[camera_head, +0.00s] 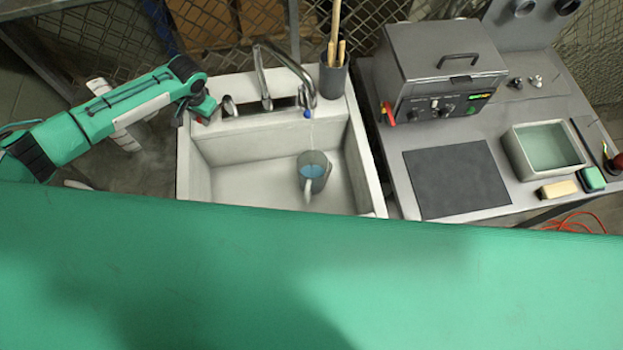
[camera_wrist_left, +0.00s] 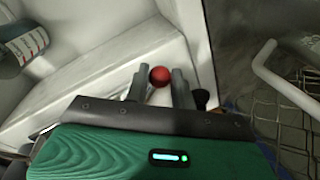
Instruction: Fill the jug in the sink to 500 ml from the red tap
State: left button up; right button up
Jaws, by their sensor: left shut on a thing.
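The jug (camera_head: 313,166) stands in the white sink (camera_head: 240,185) with bluish water in it; its level against the marks is too small to read. A thin stream appears to fall into it from the blue-tipped chrome spout (camera_head: 307,100). My left gripper (camera_head: 203,108) is at the sink's back left corner. In its wrist view my left gripper (camera_wrist_left: 158,86) is shut on the red tap knob (camera_wrist_left: 160,75), which sits between the fingertips. My right gripper is out of view.
A dark pot with wooden-handled tools (camera_head: 333,75) stands behind the sink's right corner. The bench at right holds a grey machine (camera_head: 440,62), a dark mat (camera_head: 457,176) and a basin of greenish liquid (camera_head: 512,150).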

pick_arm(q)
jog(key=shift+s+f, duration=0.15)
jog(key=shift+s+d+p, duration=0.2)
jog(key=shift+d+p, duration=0.2)
jog(key=shift+p, duration=0.1)
jog(key=d+p, duration=0.1)
jog(key=s+d+p, duration=0.1)
jog(key=d, duration=0.1)
jog(key=shift+s+r, duration=0.15)
jog(key=shift+r, duration=0.05)
jog(key=shift+d+f, duration=0.1)
jog(key=shift+d, duration=0.2)
jog(key=d, duration=0.3)
jog(key=d+p, duration=0.1)
jog(key=shift+w+d, duration=0.2)
jog(key=shift+w, duration=0.15)
